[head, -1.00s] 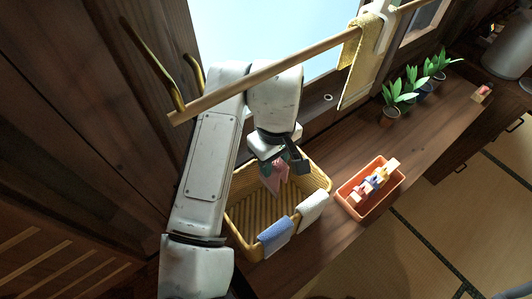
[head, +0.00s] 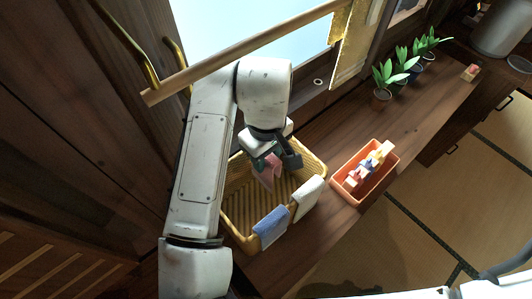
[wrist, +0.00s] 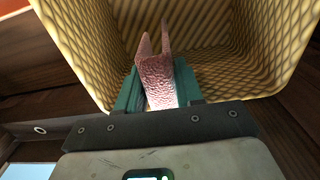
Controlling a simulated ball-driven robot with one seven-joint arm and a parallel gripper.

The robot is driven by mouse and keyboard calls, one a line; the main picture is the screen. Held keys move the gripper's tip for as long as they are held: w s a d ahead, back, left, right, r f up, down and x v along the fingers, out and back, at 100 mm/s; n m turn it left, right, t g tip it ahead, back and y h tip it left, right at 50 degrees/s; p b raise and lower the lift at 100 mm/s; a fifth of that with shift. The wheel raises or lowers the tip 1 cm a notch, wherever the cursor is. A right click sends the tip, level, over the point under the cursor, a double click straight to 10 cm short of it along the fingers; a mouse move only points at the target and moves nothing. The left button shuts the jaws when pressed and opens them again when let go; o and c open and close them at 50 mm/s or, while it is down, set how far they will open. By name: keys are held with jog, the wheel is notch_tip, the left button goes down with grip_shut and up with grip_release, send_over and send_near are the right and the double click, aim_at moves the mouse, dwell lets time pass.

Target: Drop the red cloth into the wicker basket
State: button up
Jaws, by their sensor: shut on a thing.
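The red cloth (head: 267,168) looks pinkish and hangs folded from my gripper (head: 276,160). The wicker basket (head: 242,233) is yellow and stands on the wooden counter, with the cloth over its open top. In the wrist view my gripper (wrist: 160,88) has its green fingers on either side of the cloth (wrist: 158,68), shut on it. The ribbed basket inside (wrist: 212,30) spreads out beyond the cloth there. The left part of the basket is hidden behind my arm in the head view.
A blue cloth (head: 271,226) and a white cloth (head: 308,196) hang over the basket's front rim. An orange tray (head: 349,197) with small items stands to the right. A wooden pole (head: 240,55) with a yellow cloth (head: 347,50) crosses above. Potted plants (head: 383,90) line the counter.

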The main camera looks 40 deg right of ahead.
jog(key=o, duration=1)
notch_tip(320, 180, up, 9)
jog(key=shift+f+p, duration=0.15)
jog(key=shift+p, duration=0.3)
